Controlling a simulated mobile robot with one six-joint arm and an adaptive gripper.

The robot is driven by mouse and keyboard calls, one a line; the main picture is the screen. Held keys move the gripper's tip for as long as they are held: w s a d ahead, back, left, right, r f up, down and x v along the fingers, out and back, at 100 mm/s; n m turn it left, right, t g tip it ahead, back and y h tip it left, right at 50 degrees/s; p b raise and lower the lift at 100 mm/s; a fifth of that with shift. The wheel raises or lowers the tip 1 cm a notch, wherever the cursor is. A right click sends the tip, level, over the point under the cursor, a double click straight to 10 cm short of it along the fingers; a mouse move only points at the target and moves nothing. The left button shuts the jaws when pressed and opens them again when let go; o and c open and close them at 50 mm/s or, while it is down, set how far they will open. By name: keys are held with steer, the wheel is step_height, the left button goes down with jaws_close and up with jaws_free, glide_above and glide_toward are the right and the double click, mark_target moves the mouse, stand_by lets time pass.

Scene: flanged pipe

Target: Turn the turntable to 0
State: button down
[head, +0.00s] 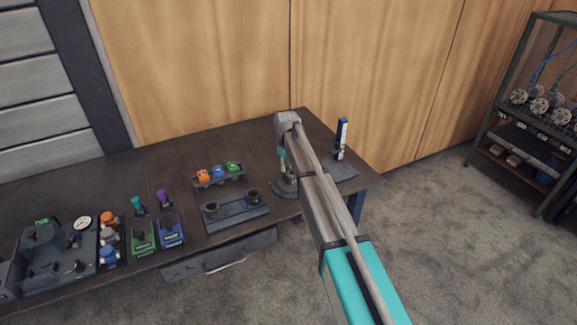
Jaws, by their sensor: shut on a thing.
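The turntable (283,188) shows as a grey round base near the right end of the workbench. My arm covers much of it, and its markings and the 0 cannot be read. My arm reaches over from the lower right, and its wrist bends down above the turntable. My gripper (284,172) is small and partly hidden behind the arm, just over the turntable's left part. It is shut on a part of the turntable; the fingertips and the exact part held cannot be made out.
A blue-and-white upright piece (342,138) stands on a grey plate right of the arm. Left are a rack with coloured pieces (218,174), a block with dark cups (236,212), green and blue bins (157,234), and a gauge panel (60,255). A shelf (530,135) stands far right.

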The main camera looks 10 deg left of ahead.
steer(key=shift+a+n, duration=0.1)
steer(key=shift+n, duration=0.3)
stand_by(0.3)
steer(key=c, duration=0.6)
jaws_free()
steer(key=shift+s+r, duration=0.1)
